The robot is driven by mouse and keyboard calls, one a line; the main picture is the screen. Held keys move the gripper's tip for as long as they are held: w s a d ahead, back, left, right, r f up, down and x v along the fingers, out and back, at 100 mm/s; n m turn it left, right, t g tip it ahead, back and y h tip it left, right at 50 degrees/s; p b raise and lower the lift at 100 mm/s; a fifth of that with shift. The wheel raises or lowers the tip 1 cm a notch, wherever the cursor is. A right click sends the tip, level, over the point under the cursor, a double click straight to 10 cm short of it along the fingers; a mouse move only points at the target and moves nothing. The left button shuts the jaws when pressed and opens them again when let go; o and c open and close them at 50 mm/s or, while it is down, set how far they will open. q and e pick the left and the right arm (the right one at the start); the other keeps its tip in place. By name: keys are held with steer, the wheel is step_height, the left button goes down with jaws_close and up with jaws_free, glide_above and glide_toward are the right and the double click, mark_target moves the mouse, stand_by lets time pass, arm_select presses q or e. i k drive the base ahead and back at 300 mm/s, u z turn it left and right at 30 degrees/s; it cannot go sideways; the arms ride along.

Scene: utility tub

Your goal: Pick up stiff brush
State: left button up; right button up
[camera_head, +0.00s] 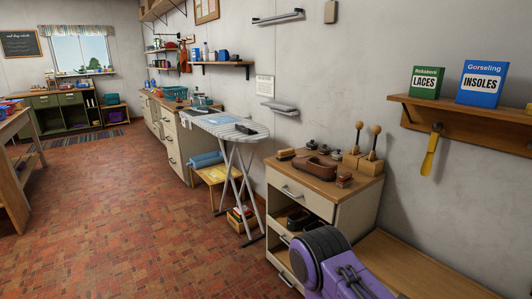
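No object in view can be told for certain as the stiff brush. A small brush-like block (285,154) with a pale top and dark underside lies at the back left of the cabinet top (310,187). A small reddish-brown item (344,180) lies near the cabinet's front right, also too small to tell. A brown shoe-shaped object (314,167) sits between them. Neither my left nor my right gripper shows in this view.
Two wooden stands with knobbed handles (364,161) are at the cabinet's back right. An ironing board (220,127) stands left of the cabinet. A wall shelf (465,122) holds two boxes, with a yellow shoehorn (430,155) hanging below. The tiled floor (130,210) is open at left.

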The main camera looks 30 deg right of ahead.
mark_target(282, 155)
steer(key=u, duration=0.1)
steer(key=i, duration=1.5)
steer(key=z, duration=0.55)
steer(key=i, duration=0.8)
steer(key=z, duration=0.75)
